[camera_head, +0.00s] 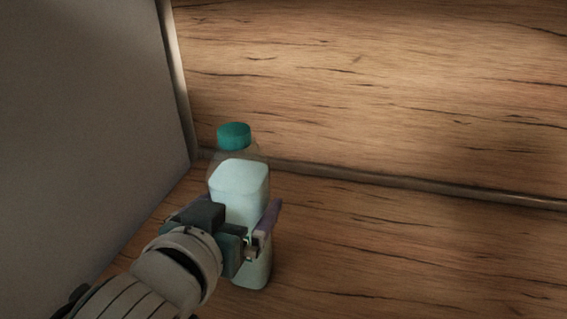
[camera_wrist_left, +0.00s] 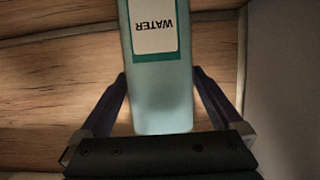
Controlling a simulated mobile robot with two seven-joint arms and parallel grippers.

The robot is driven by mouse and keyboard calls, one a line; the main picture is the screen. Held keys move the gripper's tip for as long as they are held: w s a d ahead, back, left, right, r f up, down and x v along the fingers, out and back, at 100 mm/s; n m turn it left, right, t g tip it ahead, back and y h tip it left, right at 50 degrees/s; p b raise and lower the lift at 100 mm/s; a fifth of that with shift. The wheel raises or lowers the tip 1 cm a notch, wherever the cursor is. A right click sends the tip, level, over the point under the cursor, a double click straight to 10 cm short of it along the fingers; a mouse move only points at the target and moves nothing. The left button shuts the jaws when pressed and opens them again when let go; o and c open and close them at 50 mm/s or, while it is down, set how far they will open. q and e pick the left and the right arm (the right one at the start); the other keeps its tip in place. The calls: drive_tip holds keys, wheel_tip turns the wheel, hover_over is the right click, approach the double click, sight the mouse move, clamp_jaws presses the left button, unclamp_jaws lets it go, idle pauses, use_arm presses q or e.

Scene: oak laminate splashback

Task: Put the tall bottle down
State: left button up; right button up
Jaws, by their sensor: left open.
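The tall bottle (camera_head: 241,181) has a teal cap and a pale blue-green body. It stands upright on the wood surface near the corner, its lower part partly hidden by my gripper. In the left wrist view the bottle (camera_wrist_left: 160,95) shows a white "WATER" label with a teal border, upside down in the picture. My left gripper (camera_head: 254,232) has its fingers on either side of the bottle's lower body. In the left wrist view the left gripper (camera_wrist_left: 160,82) is open, with small gaps between the fingers and the bottle. My right gripper is in neither view.
A grey side wall (camera_head: 85,120) rises close on the left. The oak splashback (camera_head: 380,80) stands behind, with a dark trim strip (camera_head: 400,183) along its foot. The wood counter (camera_head: 410,265) to the right of the bottle is clear.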

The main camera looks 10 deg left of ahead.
use_arm(q)
drive_tip(key=shift+w+f, duration=0.15)
drive_tip(key=shift+w, duration=0.3)
clamp_jaws()
drive_tip(key=shift+d+r, duration=0.1)
drive_tip(key=shift+r, duration=0.1)
idle(0.4)
